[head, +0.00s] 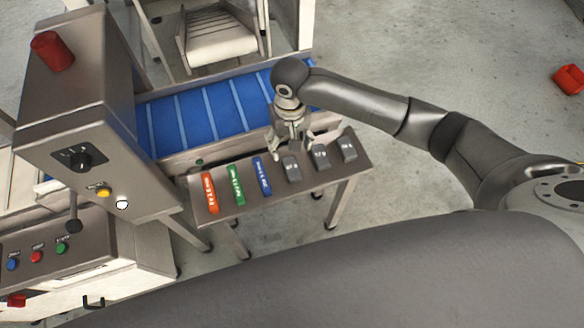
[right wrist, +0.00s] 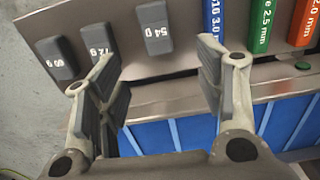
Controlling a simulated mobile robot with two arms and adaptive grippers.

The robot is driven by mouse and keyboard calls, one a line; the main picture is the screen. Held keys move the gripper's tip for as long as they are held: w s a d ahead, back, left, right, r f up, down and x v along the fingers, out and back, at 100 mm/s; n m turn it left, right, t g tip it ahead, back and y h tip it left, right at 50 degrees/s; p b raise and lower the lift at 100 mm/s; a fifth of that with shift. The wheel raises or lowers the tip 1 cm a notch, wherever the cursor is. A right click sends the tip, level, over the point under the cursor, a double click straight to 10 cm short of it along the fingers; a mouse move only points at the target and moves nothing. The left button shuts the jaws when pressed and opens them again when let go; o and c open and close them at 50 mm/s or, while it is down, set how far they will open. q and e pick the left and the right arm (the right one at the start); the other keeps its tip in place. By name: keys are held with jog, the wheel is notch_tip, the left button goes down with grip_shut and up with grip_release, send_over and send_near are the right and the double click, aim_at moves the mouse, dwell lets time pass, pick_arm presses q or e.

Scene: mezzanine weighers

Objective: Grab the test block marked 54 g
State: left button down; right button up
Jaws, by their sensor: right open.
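The test block marked 54 (right wrist: 154,27) is a dark grey block on the steel table, left of the blue gauge in the right wrist view. It is the leftmost grey block (head: 291,169) in the head view. My right gripper (right wrist: 158,58) is open and empty, its fingers pointing toward the 54 block, which shows between and beyond the fingertips. In the head view my right gripper (head: 290,143) is over the table's back edge, just behind that block. My left gripper is not in view.
Two more grey blocks lie beside it: one marked 72 g (right wrist: 100,50), partly behind a finger, and another at the end (right wrist: 57,57). Blue (head: 262,176), green (head: 235,184) and orange (head: 209,193) labelled gauges lie left of them. A blue conveyor (head: 205,112) runs behind the table.

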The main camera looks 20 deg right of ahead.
aim_at(291, 164)
notch_tip(291, 164, down, 11)
jog(key=shift+d+r+p, duration=0.15)
jog(key=shift+r+p, duration=0.05)
jog(key=shift+p, duration=0.15)
dwell(0.3)
jog(key=c, duration=1.1)
jog(key=shift+r, duration=0.1)
